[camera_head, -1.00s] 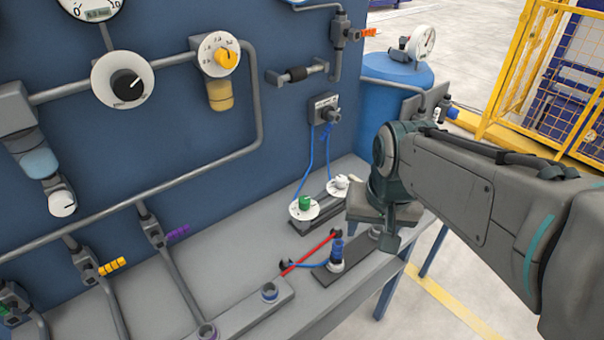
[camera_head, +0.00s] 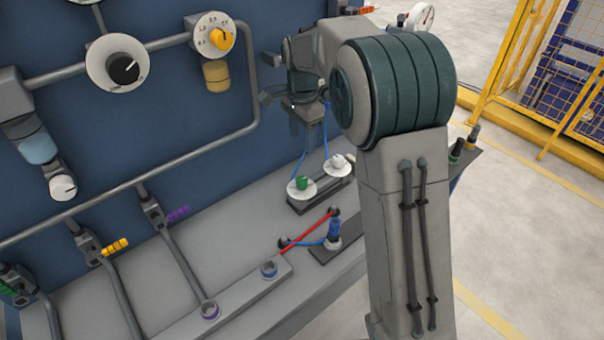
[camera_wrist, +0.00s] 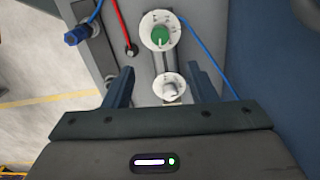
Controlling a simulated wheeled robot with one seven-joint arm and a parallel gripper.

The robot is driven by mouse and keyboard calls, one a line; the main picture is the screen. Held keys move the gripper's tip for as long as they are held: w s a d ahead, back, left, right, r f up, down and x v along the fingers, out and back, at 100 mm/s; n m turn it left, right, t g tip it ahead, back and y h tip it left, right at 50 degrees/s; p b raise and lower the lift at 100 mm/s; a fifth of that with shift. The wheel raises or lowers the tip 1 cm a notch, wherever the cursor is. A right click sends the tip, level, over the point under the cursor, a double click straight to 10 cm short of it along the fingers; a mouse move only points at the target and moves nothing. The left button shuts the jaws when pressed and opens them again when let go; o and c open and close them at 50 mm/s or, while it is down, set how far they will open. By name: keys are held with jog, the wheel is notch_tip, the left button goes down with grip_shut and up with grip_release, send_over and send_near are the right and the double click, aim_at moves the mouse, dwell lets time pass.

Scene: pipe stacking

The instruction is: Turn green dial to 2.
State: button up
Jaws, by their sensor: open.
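The green dial (camera_head: 302,184) is a green knob on a round white plate, mounted on a dark base on the grey bench. It also shows in the wrist view (camera_wrist: 159,36), beyond my fingertips, with faint marks around it. A white dial (camera_head: 338,161) sits beside it on the same base; in the wrist view this white dial (camera_wrist: 170,89) lies between my fingers. My gripper (camera_wrist: 162,78) is open and empty. In the head view my gripper is above the dials and partly hidden by my arm. The number the green knob points at is too small to read.
A blue cable (camera_wrist: 208,52) runs close to the dials. A red lead (camera_head: 308,230) and a blue plug (camera_head: 334,230) are in front of them. The blue panel (camera_head: 205,130) with pipes and gauges stands behind. Bare bench (camera_head: 225,235) lies left of the dials.

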aim_at(302, 179)
notch_tip(302, 179, down, 14)
jog(key=shift+r+p, duration=0.2)
jog(key=shift+p, duration=0.5)
jog(key=c, duration=1)
